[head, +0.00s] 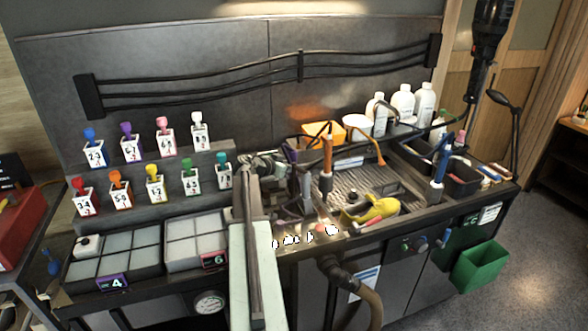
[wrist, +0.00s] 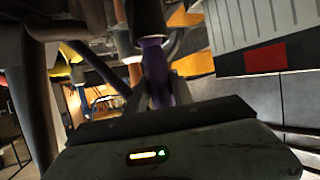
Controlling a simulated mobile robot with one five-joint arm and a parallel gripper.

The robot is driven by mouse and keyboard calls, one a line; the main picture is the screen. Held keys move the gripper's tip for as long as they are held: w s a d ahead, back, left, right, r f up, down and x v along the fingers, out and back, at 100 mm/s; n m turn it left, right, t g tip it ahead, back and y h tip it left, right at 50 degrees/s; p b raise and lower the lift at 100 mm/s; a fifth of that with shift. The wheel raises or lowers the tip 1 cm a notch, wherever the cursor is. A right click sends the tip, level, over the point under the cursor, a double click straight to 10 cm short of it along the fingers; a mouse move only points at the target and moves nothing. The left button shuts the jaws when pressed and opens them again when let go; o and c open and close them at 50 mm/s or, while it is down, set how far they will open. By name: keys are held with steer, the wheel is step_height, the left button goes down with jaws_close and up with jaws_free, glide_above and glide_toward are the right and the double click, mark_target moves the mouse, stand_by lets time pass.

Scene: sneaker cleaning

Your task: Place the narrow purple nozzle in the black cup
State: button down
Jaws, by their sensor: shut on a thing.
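My gripper (wrist: 162,92) is shut on a narrow purple nozzle (wrist: 157,70), which stands up between the fingers in the wrist view. In the head view my gripper (head: 306,190) is over the left part of the workbench, and a bit of purple (head: 292,154) shows by it, partly hidden by my arm. I cannot make out the black cup for certain. A small dark round thing (head: 352,216) stands left of the yellow tool in the sink area, but I cannot tell whether it is the cup.
A yellow tool (head: 377,211) lies by the ribbed sink tray (head: 350,180). Black bins (head: 462,182) stand at right.

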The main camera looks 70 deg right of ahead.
steer(key=shift+f, duration=0.2)
steer(key=c, duration=1.1)
jaws_free()
steer(key=shift+r, duration=0.1)
steer(key=shift+r, duration=0.15)
steer(key=p+v, duration=0.4)
steer(key=v, duration=0.8)
steer(key=shift+p, duration=0.4)
